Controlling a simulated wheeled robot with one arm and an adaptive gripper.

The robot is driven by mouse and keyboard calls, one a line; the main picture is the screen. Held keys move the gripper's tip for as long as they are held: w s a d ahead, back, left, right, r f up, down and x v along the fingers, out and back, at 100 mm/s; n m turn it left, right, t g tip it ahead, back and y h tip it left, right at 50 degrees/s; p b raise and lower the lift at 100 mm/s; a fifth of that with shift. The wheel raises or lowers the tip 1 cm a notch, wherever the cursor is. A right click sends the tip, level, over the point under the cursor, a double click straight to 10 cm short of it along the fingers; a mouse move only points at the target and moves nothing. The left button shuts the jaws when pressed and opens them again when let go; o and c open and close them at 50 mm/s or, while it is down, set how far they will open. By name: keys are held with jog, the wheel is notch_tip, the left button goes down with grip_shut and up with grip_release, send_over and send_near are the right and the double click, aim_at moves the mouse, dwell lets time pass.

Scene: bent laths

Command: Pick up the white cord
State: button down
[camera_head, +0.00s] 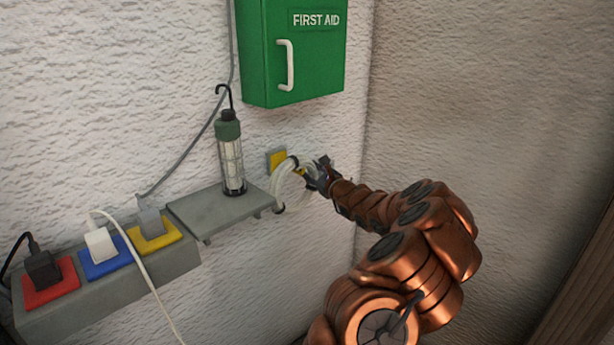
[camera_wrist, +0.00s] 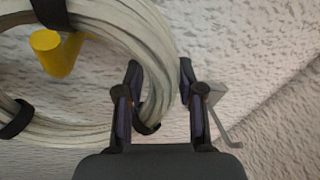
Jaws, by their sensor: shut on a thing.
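The white cord is a coil (camera_head: 283,184) bound with black ties, at a yellow wall hook (camera_head: 276,159) below the green cabinet. In the wrist view the coil (camera_wrist: 152,45) fills the upper left, with the yellow hook (camera_wrist: 52,55) showing through it. My gripper (camera_head: 317,177) is at the coil's right side. In the wrist view my gripper (camera_wrist: 160,78) has its fingers on either side of the coil's right edge, near a black tie, and is shut on it. Whether the coil still rests on the hook is hard to tell.
A green first aid cabinet (camera_head: 300,50) hangs above. A lamp (camera_head: 230,155) stands on a grey shelf (camera_head: 205,212) left of the coil. Plugs sit in a socket strip (camera_head: 105,295) farther left, one with a loose white lead (camera_head: 142,265). A corner wall stands right.

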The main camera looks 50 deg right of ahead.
jog(key=shift+s+r, duration=0.15)
jog(key=shift+r, duration=0.15)
notch_tip(320, 180, up, 6)
jog(key=shift+r, duration=0.2)
jog(key=d+b+v, duration=0.1)
jog(key=d+v, duration=0.1)
jog(key=v, duration=0.7)
jog(key=s+d+b+v, duration=0.1)
jog(key=d+v, duration=0.1)
jog(key=v, duration=0.8)
jog(key=shift+a, duration=0.15)
